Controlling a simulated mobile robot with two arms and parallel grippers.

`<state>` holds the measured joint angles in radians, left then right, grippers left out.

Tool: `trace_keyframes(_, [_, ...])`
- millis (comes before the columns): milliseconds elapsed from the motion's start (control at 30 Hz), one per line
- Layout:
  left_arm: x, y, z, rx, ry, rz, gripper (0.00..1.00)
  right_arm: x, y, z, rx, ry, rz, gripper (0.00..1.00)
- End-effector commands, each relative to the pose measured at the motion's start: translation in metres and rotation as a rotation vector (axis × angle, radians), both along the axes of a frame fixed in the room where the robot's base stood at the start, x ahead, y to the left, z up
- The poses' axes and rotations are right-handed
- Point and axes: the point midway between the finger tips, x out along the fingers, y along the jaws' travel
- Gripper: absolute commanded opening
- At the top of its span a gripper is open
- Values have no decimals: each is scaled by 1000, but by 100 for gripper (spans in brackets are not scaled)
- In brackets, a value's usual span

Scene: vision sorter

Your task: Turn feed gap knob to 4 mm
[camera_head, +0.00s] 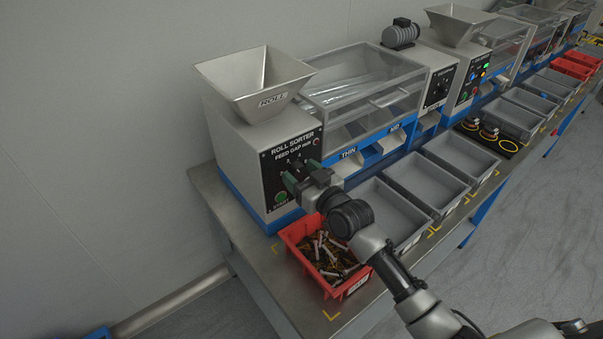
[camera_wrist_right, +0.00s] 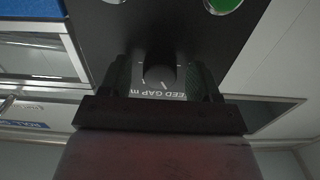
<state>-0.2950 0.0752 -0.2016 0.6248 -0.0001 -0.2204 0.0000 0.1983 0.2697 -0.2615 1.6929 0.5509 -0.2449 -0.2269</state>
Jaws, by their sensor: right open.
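The roll sorter (camera_head: 230,150) is a grey machine with a metal hopper and a black front panel. The panel carries the words FEED GAP and a green start button (camera_head: 281,197). The feed gap knob (camera_wrist_right: 160,76) is dark and round with a pale pointer line in the right wrist view. My right gripper (camera_wrist_right: 160,80) is open, with one finger on each side of the knob; whether they touch it I cannot tell. In the head view my right gripper (camera_head: 298,178) is at the panel and hides the knob. The pointer's setting is not readable. My left gripper is not in view.
A red bin (camera_head: 296,262) of small brown and metal parts stands under my right arm. Grey trays (camera_head: 388,213) line the bench to the right. A clear-covered sorter bed (camera_head: 365,85) adjoins the machine. Floor at right is clear.

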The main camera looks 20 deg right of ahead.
Motion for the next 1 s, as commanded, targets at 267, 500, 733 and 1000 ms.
trace_keyframes(267, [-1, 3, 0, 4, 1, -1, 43, 0, 0, 0, 0, 0, 0, 56])
trace_keyframes(500, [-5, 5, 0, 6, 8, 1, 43, 0, 0, 0, 0, 1, 0, 20])
trace_keyframes(733, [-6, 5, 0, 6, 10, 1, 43, 0, 0, 0, 11, 5, 0, 14])
trace_keyframes(1000, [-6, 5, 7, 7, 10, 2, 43, 0, 0, 1, 113, 43, 0, 13])
